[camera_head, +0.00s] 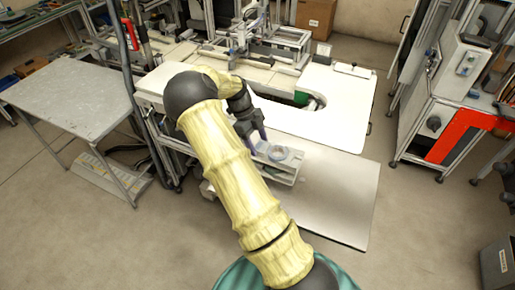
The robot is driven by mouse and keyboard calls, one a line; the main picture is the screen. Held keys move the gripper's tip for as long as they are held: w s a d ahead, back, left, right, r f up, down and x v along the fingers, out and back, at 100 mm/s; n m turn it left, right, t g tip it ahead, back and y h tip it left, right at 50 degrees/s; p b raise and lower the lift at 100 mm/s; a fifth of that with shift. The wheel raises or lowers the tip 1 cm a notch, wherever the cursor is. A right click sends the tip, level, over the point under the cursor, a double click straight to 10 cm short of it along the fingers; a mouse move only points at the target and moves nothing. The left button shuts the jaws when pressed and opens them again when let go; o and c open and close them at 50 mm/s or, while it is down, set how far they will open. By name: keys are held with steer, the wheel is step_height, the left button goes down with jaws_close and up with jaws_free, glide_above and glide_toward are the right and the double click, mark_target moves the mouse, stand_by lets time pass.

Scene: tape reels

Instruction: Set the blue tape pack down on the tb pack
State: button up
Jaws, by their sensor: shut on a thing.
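My gripper (256,142) is at the end of the arm, dark with blue-violet fingers pointing down. It is shut on a small bluish thing, apparently the blue tape pack, which is mostly hidden at the fingers. A pale round reel with a bluish ring (279,153), possibly the tb pack, lies on a grey-white shelf-like stand (288,168), just right of the fingers. The gripper is over the left part of this stand. I cannot tell whether the held thing touches the stand or the reel.
A white board (335,205) extends right and front of the stand, largely clear. A white worktop (340,95) with a clipboard (352,70) lies behind. A grey table (70,90) stands at left, and a machine with an orange-red panel (455,135) at right.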

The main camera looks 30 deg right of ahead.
steer(key=shift+a+r, duration=0.1)
steer(key=shift+a, duration=0.05)
steer(key=shift+f+p, duration=0.6)
steer(key=shift+f, duration=1.3)
steer(key=shift+f, duration=0.1)
steer(key=o, duration=1.1)
steer(key=b+v, duration=0.2)
steer(key=v, duration=1)
steer(key=shift+s+b, duration=0.1)
steer(key=shift+b, duration=0.25)
